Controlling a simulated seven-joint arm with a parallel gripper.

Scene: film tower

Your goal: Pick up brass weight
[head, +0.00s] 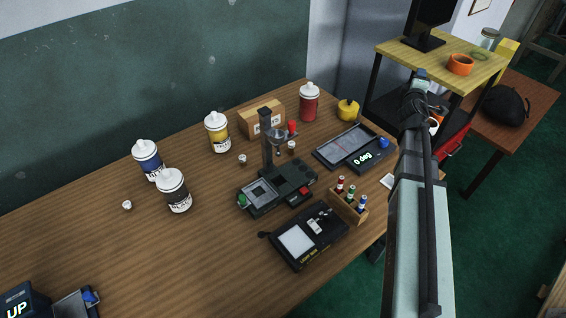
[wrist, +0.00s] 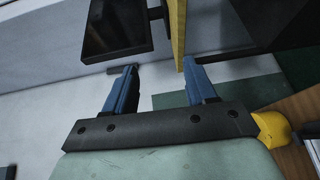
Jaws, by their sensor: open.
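In the head view my arm reaches up past the table's right side, and the fingers are hardly visible. The gripper is apart from the weight.
A yellow-topped stand (head: 400,48) with a monitor (head: 428,20) and an orange ring (head: 460,65) rises behind my arm.

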